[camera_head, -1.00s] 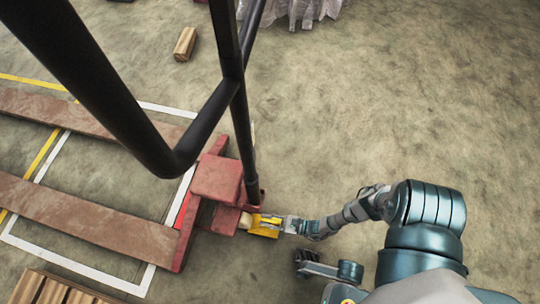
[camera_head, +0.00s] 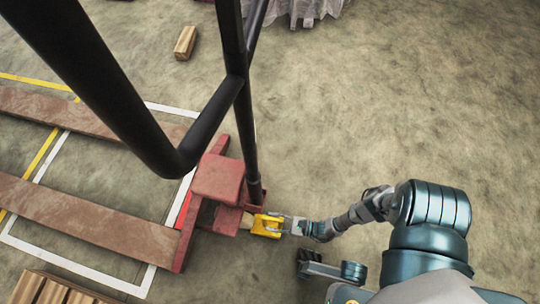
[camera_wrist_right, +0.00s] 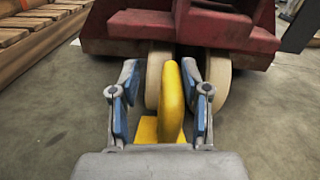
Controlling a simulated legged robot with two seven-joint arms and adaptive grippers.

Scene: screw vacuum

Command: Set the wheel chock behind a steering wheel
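The yellow wheel chock (camera_head: 267,225) is on the floor at the rear of the red pallet jack (camera_head: 217,180). In the right wrist view the chock (camera_wrist_right: 172,100) stands close behind two pale steering wheels (camera_wrist_right: 158,75), in line with the gap between them; whether it touches them I cannot tell. My right gripper (camera_head: 285,225) is at the chock. In the right wrist view its blue-padded fingers (camera_wrist_right: 162,100) are open on either side of the chock, with a gap on both sides. My left gripper is not in view.
The jack's black handle (camera_head: 180,165) rises across the upper left. Its forks (camera_head: 80,212) extend left over white and yellow floor lines. A wooden pallet (camera_head: 50,290) is at the lower left and a wood block (camera_head: 185,42) farther off. The floor at right is clear.

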